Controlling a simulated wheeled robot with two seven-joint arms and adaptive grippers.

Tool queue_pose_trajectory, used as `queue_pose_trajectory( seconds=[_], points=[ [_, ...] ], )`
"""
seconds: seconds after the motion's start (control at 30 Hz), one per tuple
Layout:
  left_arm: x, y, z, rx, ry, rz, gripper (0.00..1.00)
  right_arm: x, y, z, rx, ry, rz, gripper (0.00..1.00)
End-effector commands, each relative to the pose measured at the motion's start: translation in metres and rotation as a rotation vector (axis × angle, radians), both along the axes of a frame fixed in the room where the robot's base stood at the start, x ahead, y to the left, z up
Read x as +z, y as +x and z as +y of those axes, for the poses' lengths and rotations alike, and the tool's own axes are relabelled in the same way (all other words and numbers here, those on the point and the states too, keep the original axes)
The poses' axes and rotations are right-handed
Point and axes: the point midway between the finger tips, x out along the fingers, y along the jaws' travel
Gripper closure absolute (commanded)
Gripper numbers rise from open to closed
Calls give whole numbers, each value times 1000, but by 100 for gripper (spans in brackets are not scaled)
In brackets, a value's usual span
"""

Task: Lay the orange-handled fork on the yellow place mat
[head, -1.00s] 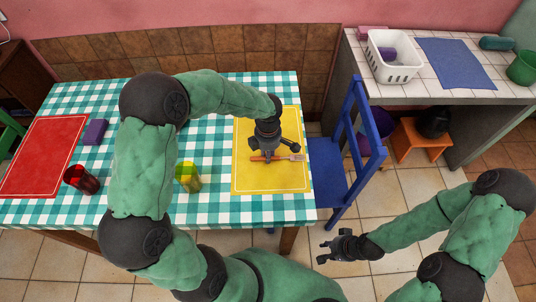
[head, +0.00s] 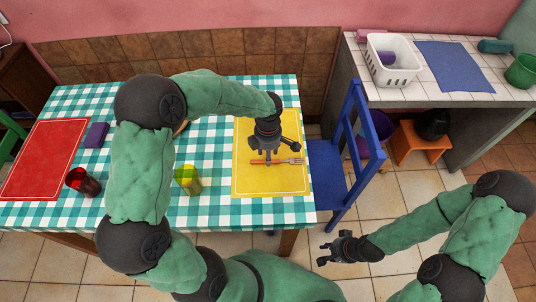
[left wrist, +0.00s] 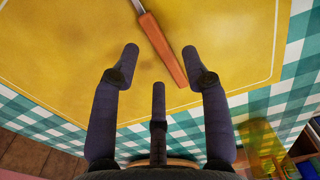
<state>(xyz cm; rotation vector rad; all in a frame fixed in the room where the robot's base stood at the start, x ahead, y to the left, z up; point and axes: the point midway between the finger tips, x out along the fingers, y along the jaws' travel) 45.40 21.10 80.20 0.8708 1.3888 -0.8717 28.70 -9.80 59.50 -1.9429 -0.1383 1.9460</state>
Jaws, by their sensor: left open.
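The fork with the orange handle (head: 259,162) lies flat on the yellow place mat (head: 250,183), its tines toward the right. In the left wrist view, the orange handle (left wrist: 165,50) runs diagonally between and beyond the fingertips. My left gripper (head: 270,154) is just above the fork. It is open, with the fingers (left wrist: 160,54) apart on either side of the handle and not closed on it. My right gripper (head: 325,252) is open and empty, off the table over the tiled floor.
A yellow-green cup (head: 188,179) and a dark red cup (head: 82,181) stand left of the mat. A purple block (head: 96,134) is beside the red mat (head: 45,155). A blue chair (head: 330,180) stands at the table's right edge. My left arm hides part of the table's middle.

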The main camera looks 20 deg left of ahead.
Motion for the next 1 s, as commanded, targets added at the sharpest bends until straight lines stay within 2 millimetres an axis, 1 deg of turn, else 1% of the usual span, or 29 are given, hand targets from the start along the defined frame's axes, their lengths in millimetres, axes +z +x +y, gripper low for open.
queue_pose_trajectory(
  seconds=[0.03, 0.2, 0.3, 0.43, 0.5, 0.63, 1.0],
  points=[
    [15, 0, 0, 0, 1, -2, 54, 8, 0, 0, 0, 0, 0, 69],
    [51, 0, 0, -1, 0, -2, 54, 22, 0, 0, 0, 0, 0, 69],
    [69, 0, 0, -1, 0, -2, 54, 29, 0, 0, 0, 0, 0, 69],
    [87, 0, 0, 0, 0, 0, 54, 35, 0, 0, 0, 0, 0, 69],
    [93, 0, 0, 0, 0, 0, 54, 37, 0, 0, 0, 0, 0, 69],
    [99, 0, 0, -1, 0, 1, 54, 38, 0, 0, 0, 0, 0, 69],
    [100, 0, 0, -1, 0, 2, 54, 38, 0, 0, 0, 0, 0, 69]
  ],
)
